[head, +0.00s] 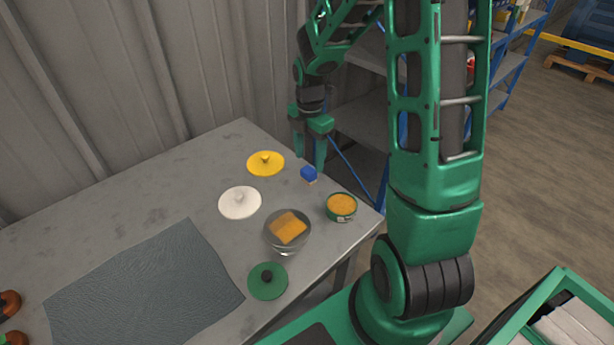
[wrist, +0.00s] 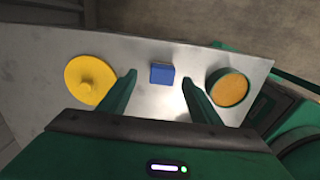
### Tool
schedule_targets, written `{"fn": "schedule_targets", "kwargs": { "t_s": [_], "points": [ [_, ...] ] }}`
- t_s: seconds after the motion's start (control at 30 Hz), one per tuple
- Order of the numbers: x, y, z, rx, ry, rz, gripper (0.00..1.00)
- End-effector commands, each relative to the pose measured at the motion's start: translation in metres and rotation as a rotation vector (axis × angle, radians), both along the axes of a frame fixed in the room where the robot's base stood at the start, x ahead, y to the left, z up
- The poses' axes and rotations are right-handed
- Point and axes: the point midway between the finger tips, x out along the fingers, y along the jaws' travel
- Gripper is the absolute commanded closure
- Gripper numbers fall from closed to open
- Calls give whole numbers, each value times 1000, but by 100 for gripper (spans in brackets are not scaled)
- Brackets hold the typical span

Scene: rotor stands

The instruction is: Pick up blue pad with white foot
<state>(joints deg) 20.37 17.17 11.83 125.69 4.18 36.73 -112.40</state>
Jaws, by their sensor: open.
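A small blue pad with a white foot (head: 309,174) sits on the grey table near its right-hand edge in the head view. The blue pad also shows in the wrist view (wrist: 162,74), ahead of and between the fingertips. My gripper (head: 309,158) is just above and behind the pad in the head view. In the wrist view my gripper (wrist: 158,78) has its two green fingers spread wide, with nothing between them touching. The white foot is a thin pale band under the blue in the head view.
A yellow lid (head: 266,163) lies left of the pad, and a green pot with orange content (head: 342,207) stands right. A white lid (head: 240,202), glass bowl with an orange block (head: 287,232), green lid (head: 267,281) and dark mat (head: 145,290) occupy the table (head: 130,190).

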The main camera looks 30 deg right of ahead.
Motion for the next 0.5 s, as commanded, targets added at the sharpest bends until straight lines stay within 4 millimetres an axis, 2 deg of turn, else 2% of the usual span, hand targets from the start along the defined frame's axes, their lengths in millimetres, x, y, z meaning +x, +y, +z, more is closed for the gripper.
{"fn": "schedule_targets", "kwargs": {
  "t_s": [0.17, 0.5],
  "points": [
    [-1, 1, -10, 0, 1, -1, 42],
    [-5, 4, -52, 1, 2, -2, 42]
  ]
}}
